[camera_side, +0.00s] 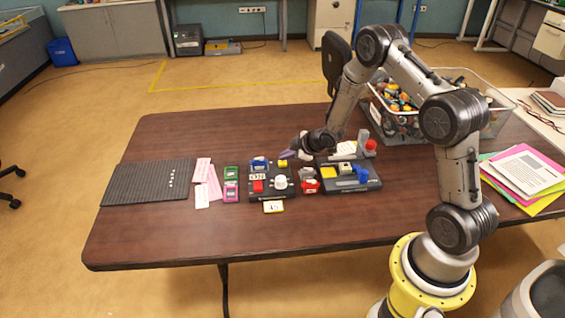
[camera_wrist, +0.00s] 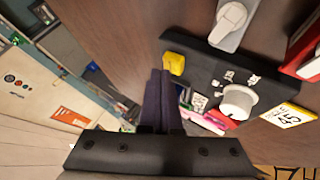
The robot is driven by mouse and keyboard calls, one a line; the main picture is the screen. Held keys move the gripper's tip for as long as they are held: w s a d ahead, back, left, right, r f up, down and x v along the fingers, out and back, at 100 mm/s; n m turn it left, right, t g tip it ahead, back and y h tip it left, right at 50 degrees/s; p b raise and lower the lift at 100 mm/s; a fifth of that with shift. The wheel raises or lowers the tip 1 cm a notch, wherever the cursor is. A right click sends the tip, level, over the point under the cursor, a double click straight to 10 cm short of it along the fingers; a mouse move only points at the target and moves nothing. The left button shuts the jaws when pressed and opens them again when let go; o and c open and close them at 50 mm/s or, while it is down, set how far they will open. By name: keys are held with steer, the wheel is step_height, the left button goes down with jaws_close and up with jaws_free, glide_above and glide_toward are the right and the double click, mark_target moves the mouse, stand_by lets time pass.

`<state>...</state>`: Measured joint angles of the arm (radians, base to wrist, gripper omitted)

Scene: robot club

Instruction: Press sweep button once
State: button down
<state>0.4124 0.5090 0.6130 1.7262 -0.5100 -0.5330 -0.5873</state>
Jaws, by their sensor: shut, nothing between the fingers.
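I cannot read which control is marked sweep. My gripper (camera_side: 285,150) is shut and empty, just above the panel's far edge by the yellow button. In the wrist view, the shut fingertips (camera_wrist: 160,72) lie beside the yellow button (camera_wrist: 174,62) in the picture; contact cannot be told.
A second dark panel (camera_side: 366,185) with yellow, white and blue parts stands to the right. Red-and-white (camera_side: 308,181), green (camera_side: 231,172) and pink (camera_side: 231,192) small devices flank the first panel. A clear bin (camera_side: 400,127) of parts stands behind. The table's front left is clear.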

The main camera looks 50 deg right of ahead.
steer(key=shift+f, duration=0.55)
stand_by(0.9)
